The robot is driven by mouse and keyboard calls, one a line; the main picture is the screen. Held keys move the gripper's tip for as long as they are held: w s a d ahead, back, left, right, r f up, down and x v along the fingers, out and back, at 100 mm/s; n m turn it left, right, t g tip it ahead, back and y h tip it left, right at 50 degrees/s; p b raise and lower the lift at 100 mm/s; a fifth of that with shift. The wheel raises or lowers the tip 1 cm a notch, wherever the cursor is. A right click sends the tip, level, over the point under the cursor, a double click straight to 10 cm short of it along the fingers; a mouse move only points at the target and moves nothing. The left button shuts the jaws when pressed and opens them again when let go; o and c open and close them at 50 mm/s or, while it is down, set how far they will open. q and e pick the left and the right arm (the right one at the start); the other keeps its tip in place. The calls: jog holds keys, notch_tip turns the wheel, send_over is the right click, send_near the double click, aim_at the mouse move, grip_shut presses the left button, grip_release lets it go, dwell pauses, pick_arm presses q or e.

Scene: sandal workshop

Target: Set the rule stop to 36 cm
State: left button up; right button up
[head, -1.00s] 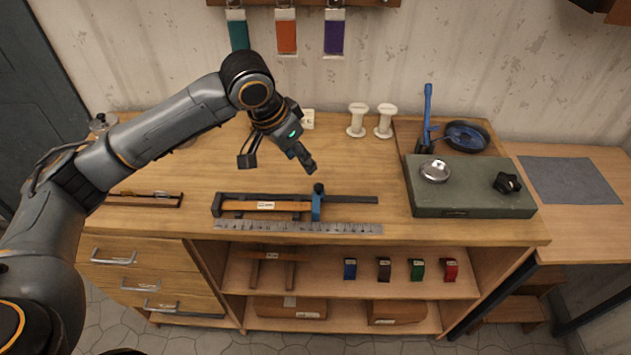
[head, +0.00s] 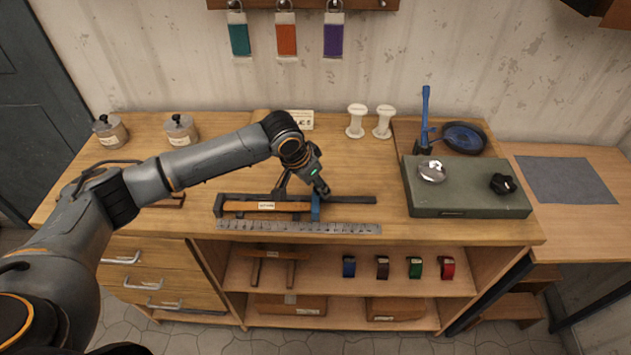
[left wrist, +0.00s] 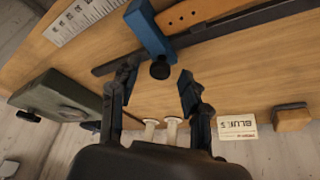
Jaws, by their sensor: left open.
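The blue rule stop (head: 315,211) sits on a dark bar (head: 350,199), just right of a tan strip (head: 285,207). A metal ruler (head: 300,227) with fine markings lies along the front; I cannot read its numbers. My left gripper (head: 302,192) is open and low over the bar beside the stop, partly covering it. In the left wrist view the blue stop (left wrist: 150,30) has a black knob (left wrist: 160,70) between and just beyond my open fingertips (left wrist: 157,82). The fingers do not appear closed on it. My right gripper is not in view.
A green case (head: 465,190) with a metal dish and black knob stands to the right. White spools (head: 357,121), a small card (head: 300,119) and lidded jars (head: 181,129) stand at the back. The bench between bar and spools is mostly clear.

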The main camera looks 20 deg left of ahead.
pick_arm(q)
jog(key=shift+f, duration=0.1)
grip_shut()
jog(key=shift+d, duration=0.1)
jog(key=shift+w+d, duration=0.1)
jog(key=shift+d, duration=0.2)
jog(key=w+d, duration=0.1)
jog(key=d, duration=0.3)
jog(key=w+d, duration=0.1)
jog(key=d, duration=0.3)
jog(key=w+d+p, duration=0.1)
jog(key=d, duration=0.4)
jog(key=shift+w, duration=0.35)
